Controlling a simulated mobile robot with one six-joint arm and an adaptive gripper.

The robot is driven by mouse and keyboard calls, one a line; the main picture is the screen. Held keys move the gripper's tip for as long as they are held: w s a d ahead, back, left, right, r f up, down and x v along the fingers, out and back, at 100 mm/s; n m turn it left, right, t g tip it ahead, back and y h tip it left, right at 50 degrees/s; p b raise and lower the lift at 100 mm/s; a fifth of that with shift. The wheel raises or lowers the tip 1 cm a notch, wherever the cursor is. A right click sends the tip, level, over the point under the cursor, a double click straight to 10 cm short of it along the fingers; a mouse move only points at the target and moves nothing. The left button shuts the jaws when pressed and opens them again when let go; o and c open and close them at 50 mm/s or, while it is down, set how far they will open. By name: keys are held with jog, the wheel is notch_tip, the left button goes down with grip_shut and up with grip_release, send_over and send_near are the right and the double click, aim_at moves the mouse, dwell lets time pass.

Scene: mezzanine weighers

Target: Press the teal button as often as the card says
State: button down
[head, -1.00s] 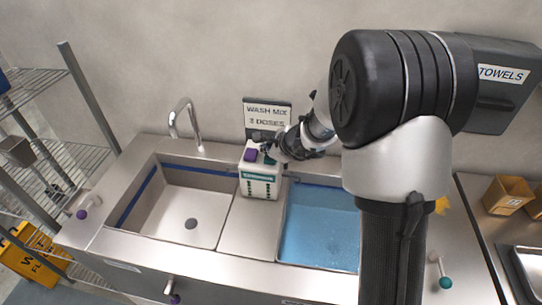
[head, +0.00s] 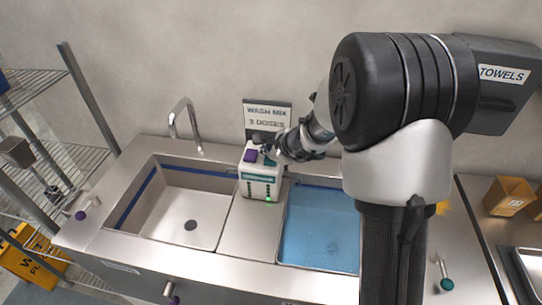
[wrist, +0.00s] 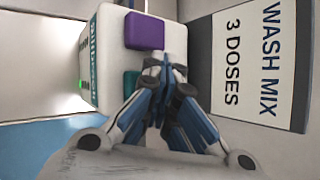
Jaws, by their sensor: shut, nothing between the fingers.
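A white dispenser (head: 259,184) stands on the ledge between two sink basins, with a purple button (head: 250,155) and a teal button (wrist: 131,83) on top. A small green light (head: 268,199) glows on its front, and shows in the wrist view too (wrist: 82,84). The card (wrist: 252,62) on the wall behind reads "WASH MIX 3 DOSES". My gripper (wrist: 166,66) is shut and empty, its fingertips beside the teal button on the card side, partly overlapping it in view. I cannot tell whether they touch it.
The left basin (head: 181,215) is empty; the right basin (head: 320,235) holds blue water. A curved tap (head: 184,112) rises behind the left basin. A towel box (head: 500,85) hangs at right, and a wire rack (head: 30,110) stands at left.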

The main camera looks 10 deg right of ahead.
jog(key=shift+r+p, duration=0.6)
jog(key=shift+r, duration=0.3)
notch_tip(320, 180, up, 5)
jog(key=p, duration=0.4)
jog(key=shift+r, duration=0.1)
dwell(1.6)
